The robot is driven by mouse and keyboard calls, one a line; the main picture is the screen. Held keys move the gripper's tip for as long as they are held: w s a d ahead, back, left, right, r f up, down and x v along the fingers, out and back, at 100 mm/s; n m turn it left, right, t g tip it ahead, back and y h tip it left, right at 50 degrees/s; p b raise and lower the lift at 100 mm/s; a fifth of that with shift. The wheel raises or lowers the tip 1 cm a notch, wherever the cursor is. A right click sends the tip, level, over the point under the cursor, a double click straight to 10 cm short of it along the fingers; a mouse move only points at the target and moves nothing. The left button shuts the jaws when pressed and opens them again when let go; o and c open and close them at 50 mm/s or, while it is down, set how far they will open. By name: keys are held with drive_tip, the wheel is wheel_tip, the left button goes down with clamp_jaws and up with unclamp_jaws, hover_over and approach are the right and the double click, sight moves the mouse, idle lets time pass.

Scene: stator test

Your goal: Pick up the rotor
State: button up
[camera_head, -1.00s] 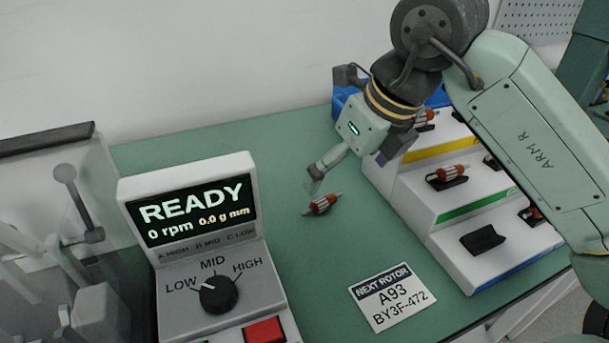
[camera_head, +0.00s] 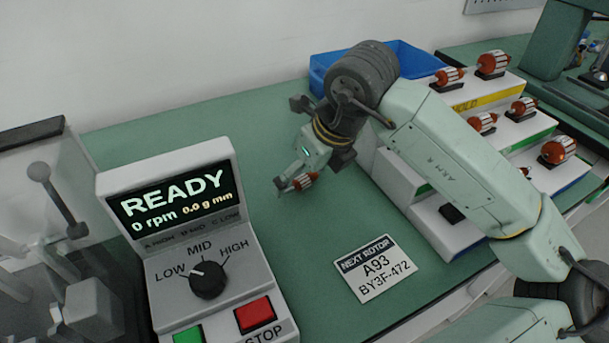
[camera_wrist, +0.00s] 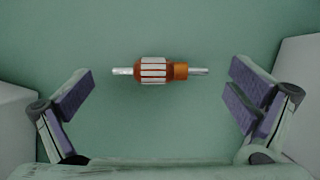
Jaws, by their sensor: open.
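The rotor (camera_wrist: 153,71) lies on the green table in the wrist view, with its silver shaft running left to right and an orange and white body. In the head view the rotor (camera_head: 305,181) is at the tip of my gripper (camera_head: 288,180), partly overlapped by it. In the wrist view my gripper (camera_wrist: 160,105) is open, with purple-padded fingers spread wide to either side. The rotor is beyond the fingers, between their lines, and nothing is between the pads. A card reading "NEXT ROTOR A93 BY3F-472" (camera_head: 374,268) lies on the table.
A tester (camera_head: 185,240) showing READY and 0 rpm stands at the left. A stepped white rack (camera_head: 565,175) with several rotors on dark cradles is at the right, behind my arm. A blue bin (camera_head: 400,57) is at the back. The table (camera_head: 215,135) is clear around the rotor.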

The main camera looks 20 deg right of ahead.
drive_tip(key=shift+w+f, duration=0.1)
drive_tip(key=shift+f, duration=0.1)
drive_tip(key=shift+c, duration=0.6)
drive_tip(key=c, duration=1.4)
drive_tip(key=shift+c, duration=0.6)
drive_tip(key=shift+c, duration=0.7)
